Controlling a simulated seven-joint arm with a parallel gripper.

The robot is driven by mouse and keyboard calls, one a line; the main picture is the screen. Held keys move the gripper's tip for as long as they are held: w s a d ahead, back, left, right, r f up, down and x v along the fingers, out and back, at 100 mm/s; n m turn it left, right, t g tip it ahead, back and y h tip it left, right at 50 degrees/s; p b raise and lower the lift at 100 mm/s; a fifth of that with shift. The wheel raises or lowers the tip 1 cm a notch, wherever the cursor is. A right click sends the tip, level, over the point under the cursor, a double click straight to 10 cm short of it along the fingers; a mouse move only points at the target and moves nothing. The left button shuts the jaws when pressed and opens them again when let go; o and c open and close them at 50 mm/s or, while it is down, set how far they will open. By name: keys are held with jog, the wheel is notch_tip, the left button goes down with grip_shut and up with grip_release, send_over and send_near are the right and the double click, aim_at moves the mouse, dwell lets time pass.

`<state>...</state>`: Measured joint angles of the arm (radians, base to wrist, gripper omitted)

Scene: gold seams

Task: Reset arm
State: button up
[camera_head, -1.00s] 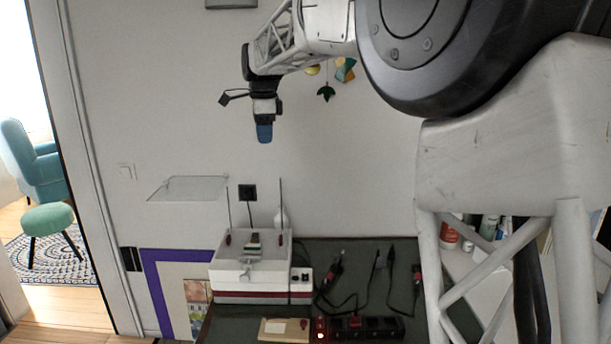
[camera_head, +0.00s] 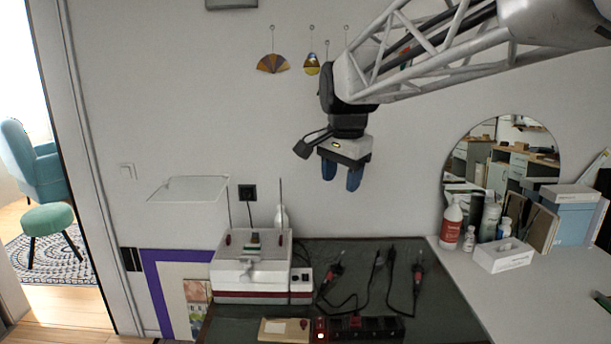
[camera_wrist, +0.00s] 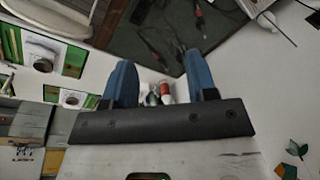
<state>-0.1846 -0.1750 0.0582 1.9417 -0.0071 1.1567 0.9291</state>
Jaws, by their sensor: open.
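My gripper (camera_head: 341,176) hangs from my arm in front of the wall, above the dark work table, with its two blue fingers pointing down. The fingers are apart and nothing is between them in the head view. In the wrist view my gripper (camera_wrist: 162,82) also shows its two blue fingers spread apart. Small bottles show far beyond the gap, not held.
A white machine with a clear lid (camera_head: 262,275) stands on the dark table (camera_head: 440,318). Cabled tools (camera_head: 337,270) lie beside it. Bottles (camera_head: 451,226), a tissue box (camera_head: 502,256) and a round mirror (camera_head: 480,135) are at right. Ornaments (camera_head: 273,64) hang on the wall.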

jog(key=s+d+f+n, duration=0.2)
jog(key=s+f, duration=0.3)
jog(key=s, duration=0.4)
jog(key=s+d+f+n, duration=0.3)
jog(key=s+d+f, duration=0.2)
jog(key=s, duration=0.5)
jog(key=s+d+f+n, duration=0.3)
jog(key=s+f, duration=0.4)
jog(key=s, duration=0.3)
jog(key=shift+d+f+t, duration=0.25)
jog(key=shift+d+t, duration=0.15)
jog(key=shift+d, duration=0.2)
